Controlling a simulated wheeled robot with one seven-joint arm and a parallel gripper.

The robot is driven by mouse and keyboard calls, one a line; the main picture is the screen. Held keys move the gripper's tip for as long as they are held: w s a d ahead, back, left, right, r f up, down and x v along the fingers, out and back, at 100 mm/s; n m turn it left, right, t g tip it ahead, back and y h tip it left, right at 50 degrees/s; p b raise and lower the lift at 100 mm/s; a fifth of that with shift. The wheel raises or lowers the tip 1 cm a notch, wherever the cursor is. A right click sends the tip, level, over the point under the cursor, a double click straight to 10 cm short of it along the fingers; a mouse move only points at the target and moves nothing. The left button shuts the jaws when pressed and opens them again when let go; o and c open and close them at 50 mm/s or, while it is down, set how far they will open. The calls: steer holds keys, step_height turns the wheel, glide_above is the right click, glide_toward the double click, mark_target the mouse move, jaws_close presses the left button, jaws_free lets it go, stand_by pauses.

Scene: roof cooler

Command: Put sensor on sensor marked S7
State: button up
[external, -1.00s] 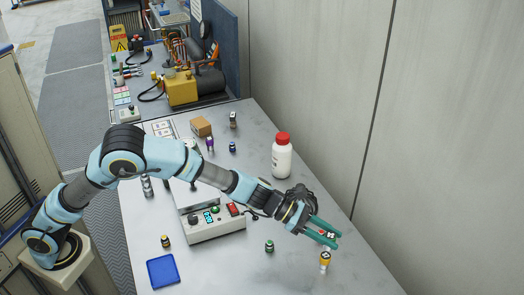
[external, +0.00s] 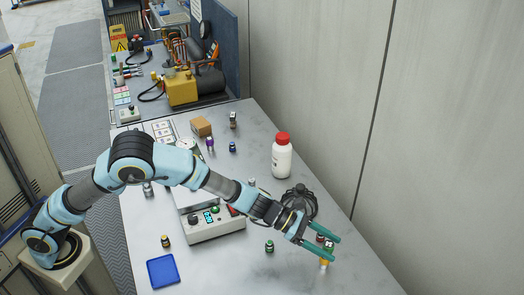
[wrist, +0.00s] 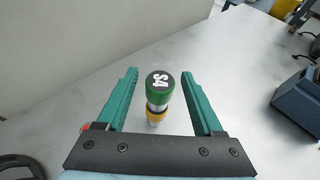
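In the wrist view a green-capped sensor marked S4 (wrist: 159,88) stands upright on top of a yellow-banded sensor (wrist: 156,116). The stack also shows in the external view, the green cap (external: 329,245) above the yellow part (external: 324,262). The lower sensor's label is hidden, so I cannot read whether it is S7. My gripper (wrist: 158,75) is open around the stack, with a gap on each side of the green cap. It also shows in the external view (external: 321,249), low over the right front of the table.
A black domed object (external: 299,201) is close behind my gripper. A red-capped white bottle (external: 282,157), a control box (external: 213,228), a blue tray (external: 163,271) and another green-topped sensor (external: 269,246) stand on the table. A wall runs along the right.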

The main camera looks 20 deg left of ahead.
steer(key=shift+r, duration=0.15)
steer(key=shift+a, duration=0.3)
steer(key=b+v, duration=0.2)
steer(key=v, duration=0.9)
steer(key=shift+a+b, duration=0.2)
steer(key=shift+b, duration=0.2)
steer(key=shift+r, duration=0.1)
